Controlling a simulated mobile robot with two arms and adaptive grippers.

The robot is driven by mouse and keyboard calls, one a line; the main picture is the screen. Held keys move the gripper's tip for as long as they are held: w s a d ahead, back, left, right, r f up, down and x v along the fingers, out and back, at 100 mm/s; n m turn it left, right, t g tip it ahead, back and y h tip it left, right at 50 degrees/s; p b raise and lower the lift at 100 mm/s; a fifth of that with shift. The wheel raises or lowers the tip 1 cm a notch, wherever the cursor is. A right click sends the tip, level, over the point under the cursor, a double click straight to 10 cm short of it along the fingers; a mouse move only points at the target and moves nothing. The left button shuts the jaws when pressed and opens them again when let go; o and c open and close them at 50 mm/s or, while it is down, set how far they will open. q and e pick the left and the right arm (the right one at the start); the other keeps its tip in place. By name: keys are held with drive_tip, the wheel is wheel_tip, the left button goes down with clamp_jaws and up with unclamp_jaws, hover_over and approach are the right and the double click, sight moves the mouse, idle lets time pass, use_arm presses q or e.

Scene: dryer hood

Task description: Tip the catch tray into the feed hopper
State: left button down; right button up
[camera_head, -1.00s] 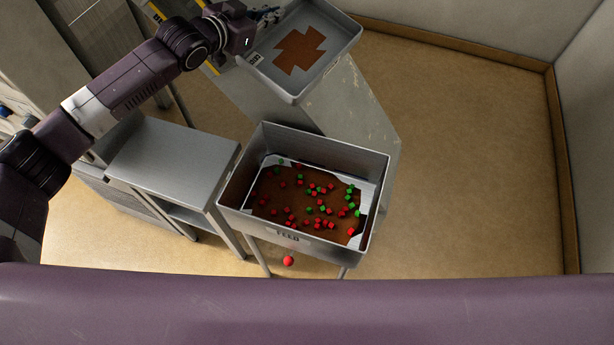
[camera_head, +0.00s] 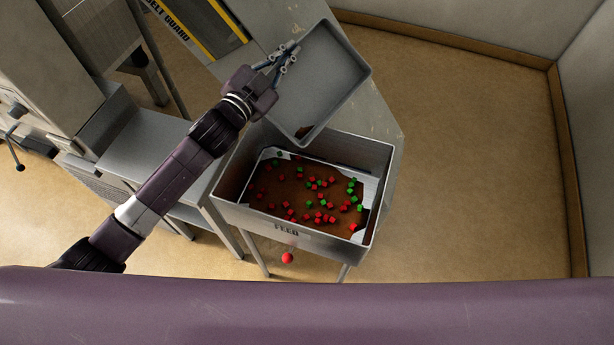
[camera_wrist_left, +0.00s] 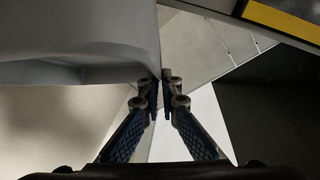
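The grey catch tray (camera_head: 325,82) hangs tilted behind and above the feed hopper (camera_head: 335,244), its near corner over the hopper's back edge. The tray's visible floor is bare apart from a small dark brown patch at that near corner. My left gripper (camera_head: 285,60) is shut on the tray's left rim. In the left wrist view the fingertips (camera_wrist_left: 166,88) meet at the edge of the tray (camera_wrist_left: 75,35). The hopper, marked FEED, holds brown material with several red and green cubes. My right gripper is not in view.
A metal side table (camera_head: 145,150) stands left of the hopper, partly behind my left arm. A yellow-edged belt guard (camera_head: 205,25) is at the back. A red ball (camera_head: 287,258) shows below the hopper's front. Open floor (camera_head: 480,170) lies to the right.

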use_arm(q)
drive_tip(key=shift+s+d+p, duration=0.15)
drive_tip(key=shift+s+p, duration=0.05)
drive_tip(key=shift+p, duration=0.45)
drive_tip(key=shift+r, duration=0.2)
drive_tip(key=shift+d+f, duration=0.1)
drive_tip(key=shift+s+r+m+t+b, duration=0.3)
drive_tip(key=shift+s+t+b, duration=0.1)
drive_tip(key=shift+s+b, duration=0.15)
drive_tip(key=shift+s+d+r+h+b, duration=0.1)
drive_tip(key=shift+d+r+h+b, duration=0.1)
drive_tip(key=shift+h+b, duration=0.15)
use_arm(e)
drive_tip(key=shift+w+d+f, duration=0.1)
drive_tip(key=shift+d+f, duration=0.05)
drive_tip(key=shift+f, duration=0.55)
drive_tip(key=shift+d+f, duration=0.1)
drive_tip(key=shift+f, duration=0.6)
use_arm(q)
drive_tip(key=shift+s+d+r+m+t+h+b, duration=0.3)
drive_tip(key=shift+s+r+m+b, duration=0.15)
drive_tip(key=shift+s+m+b, duration=0.3)
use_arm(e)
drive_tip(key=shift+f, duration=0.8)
